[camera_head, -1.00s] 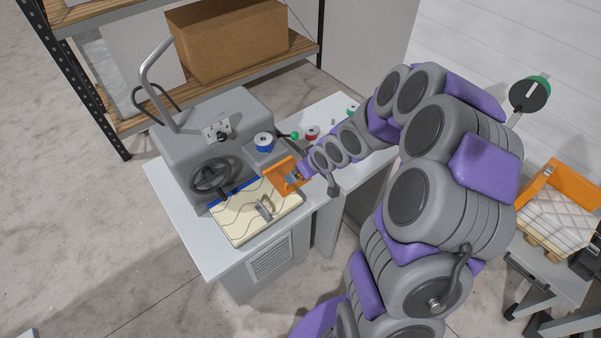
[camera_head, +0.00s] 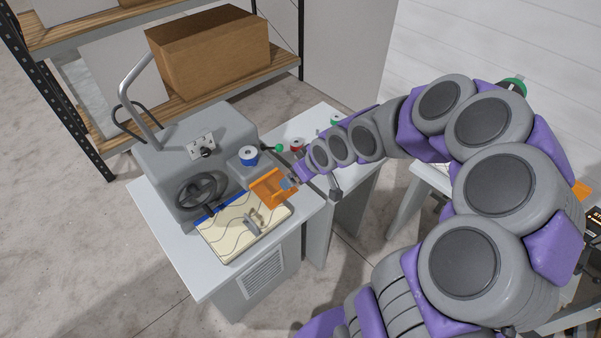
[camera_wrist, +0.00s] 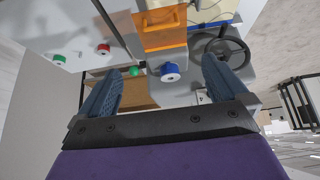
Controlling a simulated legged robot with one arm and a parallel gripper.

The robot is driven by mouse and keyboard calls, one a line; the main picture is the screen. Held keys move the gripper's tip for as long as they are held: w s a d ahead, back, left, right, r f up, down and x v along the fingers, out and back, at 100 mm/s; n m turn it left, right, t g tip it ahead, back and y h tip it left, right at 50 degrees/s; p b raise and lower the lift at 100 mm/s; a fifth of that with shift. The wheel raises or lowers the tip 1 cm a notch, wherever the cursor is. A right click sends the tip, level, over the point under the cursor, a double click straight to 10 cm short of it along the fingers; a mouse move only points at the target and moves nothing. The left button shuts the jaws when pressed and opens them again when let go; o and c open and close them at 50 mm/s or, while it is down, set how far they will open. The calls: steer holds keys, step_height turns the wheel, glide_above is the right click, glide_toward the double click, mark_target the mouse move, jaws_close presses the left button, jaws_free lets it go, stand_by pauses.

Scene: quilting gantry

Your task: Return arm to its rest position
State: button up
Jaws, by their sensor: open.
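My gripper (camera_wrist: 158,92) is open, its two dark blue fingers spread wide with nothing between them in the wrist view. In the head view my gripper (camera_head: 289,183) is small and partly hidden, beside an orange block-like part (camera_head: 266,188) at the front of the grey machine. In the wrist view the orange part (camera_wrist: 163,28) lies beyond the fingertips. I cannot tell from the head view whether the gripper touches it. My arm reaches in from the right over the worktable.
The grey machine (camera_head: 190,143) has a handwheel (camera_head: 199,192) and a patterned cream pad (camera_head: 228,236) on the white table (camera_head: 160,212). Blue (camera_head: 248,155), red (camera_head: 297,145) and green (camera_head: 336,120) spools stand near the arm. A shelf with a cardboard box (camera_head: 215,50) is behind.

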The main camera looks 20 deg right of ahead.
steer(key=shift+f, duration=0.1)
steer(key=s+a+f+m+g+b, duration=0.1)
steer(key=s+a+f+g+b, duration=0.1)
steer(key=s+f+b, duration=0.2)
steer(key=s+a+f+m+g+h+b, duration=0.1)
steer(key=s+a+f+g+b, duration=0.2)
steer(key=s+b, duration=0.7)
steer(key=s+a+f+m+g+h+b, duration=0.1)
steer(key=s+f+b, duration=0.4)
steer(key=s, duration=1.2)
steer(key=shift+s+a+f+m+g+b, duration=0.15)
steer(key=shift+s+a+m+g+b, duration=0.3)
steer(key=shift+a+g+b, duration=0.5)
